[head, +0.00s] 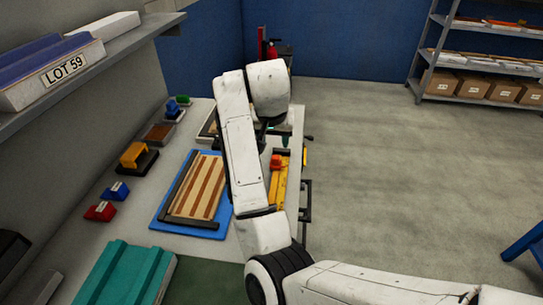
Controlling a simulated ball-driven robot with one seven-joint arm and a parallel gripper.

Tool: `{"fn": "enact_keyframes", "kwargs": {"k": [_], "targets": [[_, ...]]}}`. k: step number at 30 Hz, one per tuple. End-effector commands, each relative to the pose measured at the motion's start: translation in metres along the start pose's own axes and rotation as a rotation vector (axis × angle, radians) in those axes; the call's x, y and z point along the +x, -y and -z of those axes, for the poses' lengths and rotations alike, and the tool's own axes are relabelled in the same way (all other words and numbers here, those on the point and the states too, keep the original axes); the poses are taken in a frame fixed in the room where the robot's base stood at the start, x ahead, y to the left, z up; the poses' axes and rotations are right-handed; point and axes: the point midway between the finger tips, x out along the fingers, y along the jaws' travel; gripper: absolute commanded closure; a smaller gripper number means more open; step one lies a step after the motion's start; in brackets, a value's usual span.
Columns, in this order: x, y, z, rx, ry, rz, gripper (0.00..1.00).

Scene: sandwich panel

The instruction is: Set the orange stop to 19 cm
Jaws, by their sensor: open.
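A yellow rail (281,188) lies along the right side of the bench. A small red-orange block, which looks like the orange stop (276,162), sits on it toward the far end. Scale marks on the rail are too small to read. My gripper (264,140) hangs below my wrist, just beyond the stop and a little left of it in the picture. It is open. My arm hides part of it and the bench to the left of the rail. I cannot tell whether its fingers touch anything.
A striped wooden panel (195,187) lies on a blue mat (160,217) left of the rail. A yellow block (132,154), red (100,211) and blue (116,191) blocks stand along the wall. A teal ribbed piece (122,275) lies nearer. A shelf (95,58) overhangs the left.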

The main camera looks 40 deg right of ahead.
Motion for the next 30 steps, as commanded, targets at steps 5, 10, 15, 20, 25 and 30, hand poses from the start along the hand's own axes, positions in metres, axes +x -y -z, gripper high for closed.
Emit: {"fn": "enact_keyframes", "kwargs": {"k": [5,10,15,20,25,30], "targets": [[0.030,-0.001,-0.001,-0.001,0.003,-0.003,0.49],[0.061,-0.001,-0.001,-0.001,0.003,-0.003,0.49],[0.085,-0.001,-0.001,-0.002,0.002,-0.001,0.49],[0.097,-0.001,-0.001,-0.001,0.001,0.000,0.49],[0.100,-0.001,-0.001,-0.001,0.000,0.001,0.49],[0.100,-0.001,-0.001,-0.001,0.000,0.001,0.50]]}}
